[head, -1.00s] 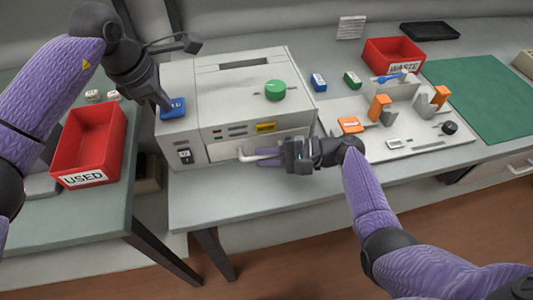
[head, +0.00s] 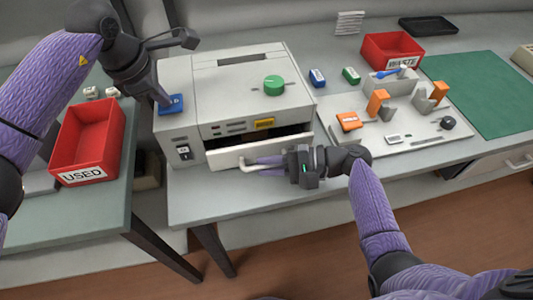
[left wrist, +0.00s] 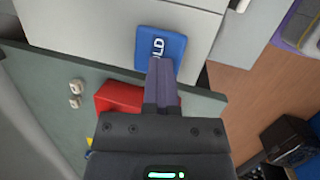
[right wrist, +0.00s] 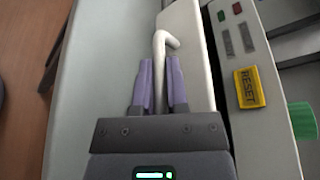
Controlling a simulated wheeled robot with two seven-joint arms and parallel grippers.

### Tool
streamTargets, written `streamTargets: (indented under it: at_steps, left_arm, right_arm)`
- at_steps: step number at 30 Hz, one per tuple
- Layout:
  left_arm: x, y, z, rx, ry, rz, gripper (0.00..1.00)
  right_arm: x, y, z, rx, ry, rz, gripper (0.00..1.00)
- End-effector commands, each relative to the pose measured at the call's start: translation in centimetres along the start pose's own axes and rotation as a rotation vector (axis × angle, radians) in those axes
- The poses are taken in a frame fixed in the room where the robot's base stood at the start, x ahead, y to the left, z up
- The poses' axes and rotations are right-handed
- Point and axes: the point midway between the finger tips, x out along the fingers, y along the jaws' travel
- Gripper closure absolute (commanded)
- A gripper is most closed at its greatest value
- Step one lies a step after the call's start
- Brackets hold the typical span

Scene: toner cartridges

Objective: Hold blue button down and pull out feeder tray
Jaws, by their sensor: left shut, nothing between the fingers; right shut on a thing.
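The blue button (head: 171,104) is on the top left corner of the grey machine (head: 184,75). My left gripper (head: 164,101) is shut and empty, its fingertips on the button; the left wrist view shows them over the button's lettering (left wrist: 160,48). The feeder tray (head: 228,155) is partly out of the machine's front, with a dark gap above its front panel. My right gripper (head: 262,164) is shut on the tray's white handle (head: 246,167). The right wrist view shows the handle (right wrist: 160,50) between the fingers.
A red USED bin (head: 88,140) stands left of the machine. A green knob (head: 274,85) and yellow RESET button (head: 265,123) are on the machine. A fixture plate with orange parts (head: 400,140) lies right of my right gripper. Floor is open in front.

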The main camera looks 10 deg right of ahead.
Motion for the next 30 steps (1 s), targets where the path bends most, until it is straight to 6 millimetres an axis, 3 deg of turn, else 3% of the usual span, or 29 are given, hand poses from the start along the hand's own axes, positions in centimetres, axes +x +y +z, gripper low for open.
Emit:
streamTargets:
  at_steps: [7,8,12,22,30]
  left_arm:
    - [0.1,-0.1,-0.1,-0.001,0.002,-0.003,1.00]
    - [0.1,-0.1,-0.1,-0.001,0.002,-0.003,1.00]
    - [0.1,-0.1,-0.1,0.000,0.001,-0.002,1.00]
    - [0.1,-0.1,0.0,0.000,0.001,-0.002,1.00]
    - [0.1,-0.1,0.0,0.000,0.001,-0.002,1.00]
  right_arm:
    - [0.0,0.2,0.0,0.002,0.001,0.003,1.00]
    - [0.0,0.2,0.0,0.002,0.001,0.003,0.76]
    - [0.0,0.1,0.0,0.001,0.000,0.002,0.47]
    - [-0.6,0.1,0.0,0.001,0.001,0.000,0.47]
    - [-7.7,0.1,0.0,0.000,0.004,0.003,0.47]
